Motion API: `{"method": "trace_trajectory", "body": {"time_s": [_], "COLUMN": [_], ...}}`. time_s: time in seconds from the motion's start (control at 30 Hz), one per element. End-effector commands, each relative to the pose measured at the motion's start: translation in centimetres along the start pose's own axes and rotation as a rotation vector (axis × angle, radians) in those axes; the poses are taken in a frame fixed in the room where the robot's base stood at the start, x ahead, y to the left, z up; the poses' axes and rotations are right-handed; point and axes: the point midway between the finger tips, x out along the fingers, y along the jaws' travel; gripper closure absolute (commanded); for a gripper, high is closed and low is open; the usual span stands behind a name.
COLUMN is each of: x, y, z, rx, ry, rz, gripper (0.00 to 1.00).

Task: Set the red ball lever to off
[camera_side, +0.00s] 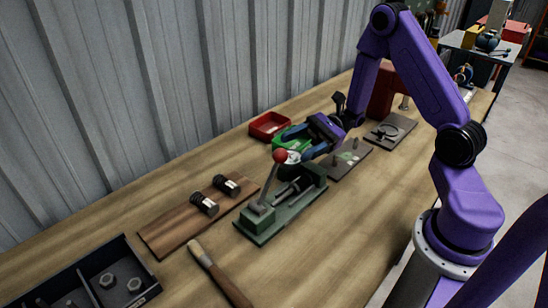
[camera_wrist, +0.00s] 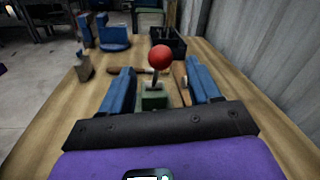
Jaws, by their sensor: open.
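The red ball (camera_side: 280,156) tops a grey lever (camera_side: 271,182) that rises from a green block on a dark green base plate (camera_side: 262,237). In the side view the lever leans a little right, toward my gripper. My gripper (camera_side: 293,151) is open, its blue fingers close to the ball. In the wrist view the ball (camera_wrist: 159,57) shows between the two blue fingers of my gripper (camera_wrist: 160,70), near the fingertips, with a gap on each side. I cannot tell whether the ball is within the jaws in depth. I see no readable off marking.
A wooden board (camera_side: 165,232) with two dark cylindrical pieces lies left of the lever. A brush (camera_side: 215,272) and a dark tray (camera_side: 128,262) with nuts lie in front. A red bin (camera_side: 268,125) and green bin (camera_side: 292,138) stand behind. The bench's right front is clear.

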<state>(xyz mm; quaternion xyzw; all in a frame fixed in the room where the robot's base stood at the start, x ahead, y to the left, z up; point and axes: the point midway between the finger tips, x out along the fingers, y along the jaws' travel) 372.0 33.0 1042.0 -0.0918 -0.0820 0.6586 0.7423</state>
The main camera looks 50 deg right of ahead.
Motion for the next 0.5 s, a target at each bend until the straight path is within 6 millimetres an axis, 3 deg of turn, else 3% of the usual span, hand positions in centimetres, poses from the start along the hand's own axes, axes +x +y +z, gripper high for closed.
{"method": "trace_trajectory", "body": {"time_s": [0.2,0.5], "x": [4.2,7.7], "y": [0.1,0.0], "z": [0.0,0.0], "rx": [-0.001,-0.001], "ry": [0.0,0.0], "rz": [0.006,0.002], "gripper": [0.38,0.38]}}
